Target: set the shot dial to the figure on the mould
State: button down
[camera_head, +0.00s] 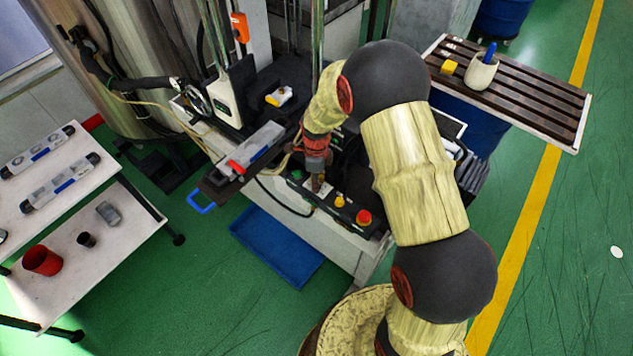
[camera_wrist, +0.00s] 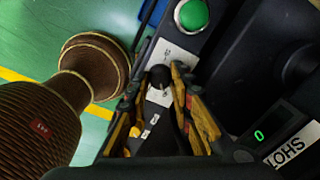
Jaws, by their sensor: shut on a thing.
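My gripper (camera_head: 317,182) points down at the control panel on the front of the machine. In the wrist view its yellow-padded fingers (camera_wrist: 162,88) stand on both sides of a small black dial knob (camera_wrist: 160,76) and are shut on it. A pale scale plate lies under the knob, its marks too small to read. A small display (camera_wrist: 261,134) beside a SHOT label (camera_wrist: 288,148) shows a green 0. A long grey block (camera_head: 262,143), apparently the mould, lies on a dark slide with a blue handle (camera_head: 201,204). No figure on it is legible.
A green button (camera_wrist: 190,14) sits close beyond the knob. A red button (camera_head: 364,217) and a yellow one (camera_head: 339,201) stand on the panel to the right. A white shelf (camera_head: 120,150) at left holds two similar grey blocks. A blue tray (camera_head: 262,262) lies below.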

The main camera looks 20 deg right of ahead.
jog(key=shift+w, duration=0.1)
jog(key=c, duration=1.8)
grip_release()
notch_tip(320, 180, up, 12)
